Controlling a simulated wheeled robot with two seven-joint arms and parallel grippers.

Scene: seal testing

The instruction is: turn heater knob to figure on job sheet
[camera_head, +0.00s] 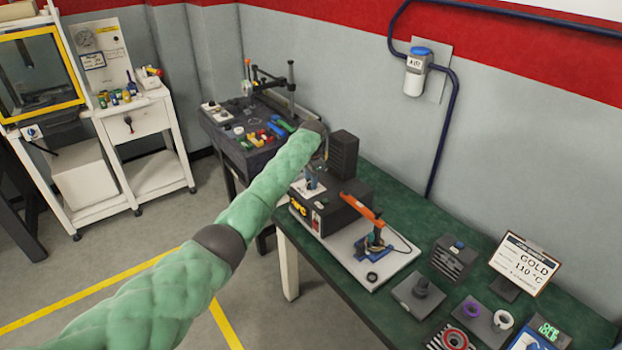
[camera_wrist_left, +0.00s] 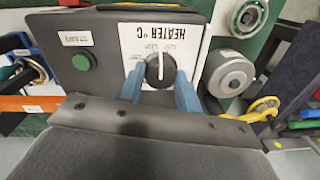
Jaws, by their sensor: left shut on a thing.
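The heater knob (camera_wrist_left: 159,70) is a black dial with a white line, on a white plate whose "HEATER °C" label appears upside down in the left wrist view. My left gripper (camera_wrist_left: 159,88) has its two blue fingers on either side of the knob, shut on it. The line runs nearly vertical in that picture; the scale figures are too small to read surely. In the head view my left gripper (camera_head: 312,182) is at the dark heater box (camera_head: 338,214), and the knob is hidden. The job sheet (camera_head: 524,264) stands at the right and reads GOLD, 110 °C.
A green button (camera_wrist_left: 81,62) is beside the knob plate. An orange-handled lever (camera_head: 362,206) stands on a pale base at the box's right. Small blocks and a status display (camera_head: 549,329) occupy the green bench's right part. A cluttered side table (camera_head: 245,150) is behind.

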